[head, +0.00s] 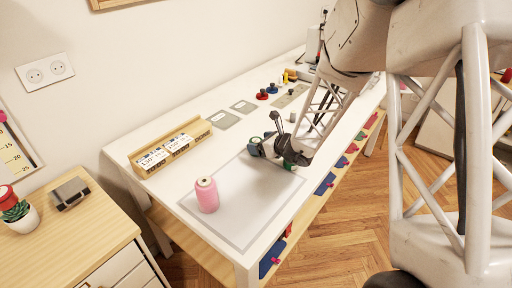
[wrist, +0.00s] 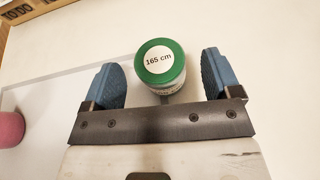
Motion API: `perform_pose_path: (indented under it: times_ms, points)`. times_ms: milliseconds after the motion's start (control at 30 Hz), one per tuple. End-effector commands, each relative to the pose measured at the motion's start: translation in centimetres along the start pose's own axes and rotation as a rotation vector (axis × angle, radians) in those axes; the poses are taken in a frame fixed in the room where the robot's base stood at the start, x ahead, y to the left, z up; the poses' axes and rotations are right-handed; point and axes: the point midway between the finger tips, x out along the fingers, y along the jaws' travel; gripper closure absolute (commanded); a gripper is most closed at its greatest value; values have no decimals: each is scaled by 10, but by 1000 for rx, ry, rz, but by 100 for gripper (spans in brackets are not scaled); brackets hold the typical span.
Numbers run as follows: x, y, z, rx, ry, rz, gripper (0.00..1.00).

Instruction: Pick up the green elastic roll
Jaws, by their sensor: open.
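The green elastic roll (wrist: 160,66) stands on the white table in the wrist view, with a green top and a white label reading "165 cm". My gripper (wrist: 163,80) is open, with one blue fingertip pad on each side of the roll and a gap to both. In the head view, my gripper (head: 270,148) is low over the far edge of the grey-bordered mat. The roll is mostly hidden by my gripper there.
A pink thread spool (head: 207,195) stands on the mat (head: 240,222), also at the left edge of the wrist view (wrist: 11,129). A wooden box (head: 172,148) sits at the table's back left. Grey pads and small colored items lie farther along the table.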

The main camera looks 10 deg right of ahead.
Motion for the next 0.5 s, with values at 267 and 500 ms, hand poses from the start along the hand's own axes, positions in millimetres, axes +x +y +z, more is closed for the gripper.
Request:
perform_pose_path:
  times_ms: [267,500]
  points:
    - [22,0,0,-1,1,1,17]
    - [25,0,0,-1,0,0,17]
